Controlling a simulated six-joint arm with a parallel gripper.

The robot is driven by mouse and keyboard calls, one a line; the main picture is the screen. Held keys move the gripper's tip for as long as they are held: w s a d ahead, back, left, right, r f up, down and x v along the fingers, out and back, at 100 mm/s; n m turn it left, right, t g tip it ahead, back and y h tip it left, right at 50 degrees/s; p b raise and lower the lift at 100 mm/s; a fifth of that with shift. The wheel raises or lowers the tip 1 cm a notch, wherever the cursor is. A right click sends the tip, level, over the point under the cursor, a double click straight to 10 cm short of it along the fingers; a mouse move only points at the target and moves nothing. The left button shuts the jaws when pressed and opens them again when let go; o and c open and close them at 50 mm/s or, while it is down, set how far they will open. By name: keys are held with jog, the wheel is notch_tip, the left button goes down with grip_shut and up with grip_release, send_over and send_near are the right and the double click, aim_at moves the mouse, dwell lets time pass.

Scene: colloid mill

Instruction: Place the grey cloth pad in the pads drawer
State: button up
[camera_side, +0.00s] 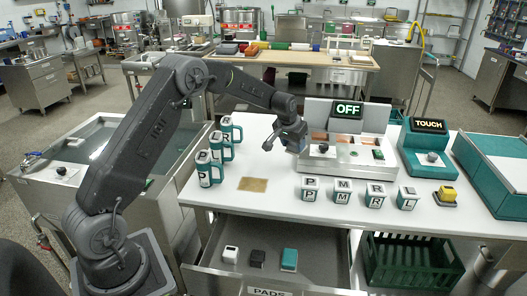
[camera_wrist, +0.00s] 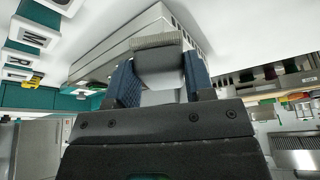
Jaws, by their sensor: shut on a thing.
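My gripper (camera_side: 293,138) is above the white table, just left of the machine with the OFF display. In the wrist view its two blue-lined fingers (camera_wrist: 160,80) are closed on a grey block with a light ribbed edge, which looks like the grey cloth pad (camera_wrist: 158,62). In the side view the pad is too small to make out. The drawer labelled PADS (camera_side: 268,291) is open below the table's front edge. A white pad (camera_side: 230,254), a black pad (camera_side: 257,258) and a teal pad (camera_side: 289,259) sit in it, with bare floor around them.
Several teal cups (camera_side: 204,170) stand at the table's left side, near a tan mat (camera_side: 253,184). Lettered blocks (camera_side: 342,190) line the front. The OFF machine (camera_side: 345,150) and TOUCH unit (camera_side: 425,150) stand behind. A green crate (camera_side: 410,262) is below, right of the drawer.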

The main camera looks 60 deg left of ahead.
jog(key=w+a+f+n+g+y, duration=0.1)
jog(key=a+n, duration=0.5)
jog(key=a, duration=1.5)
jog(key=shift+w+f+y, duration=0.35)
jog(key=shift+w+y, duration=0.15)
jog(key=shift+w, duration=0.2)
jog(key=shift+f, duration=0.1)
notch_tip(320, 180, down, 9)
jog(key=shift+f, duration=0.2)
jog(key=shift+f, duration=0.1)
jog(key=shift+f, duration=0.1)
jog(key=o, duration=0.9)
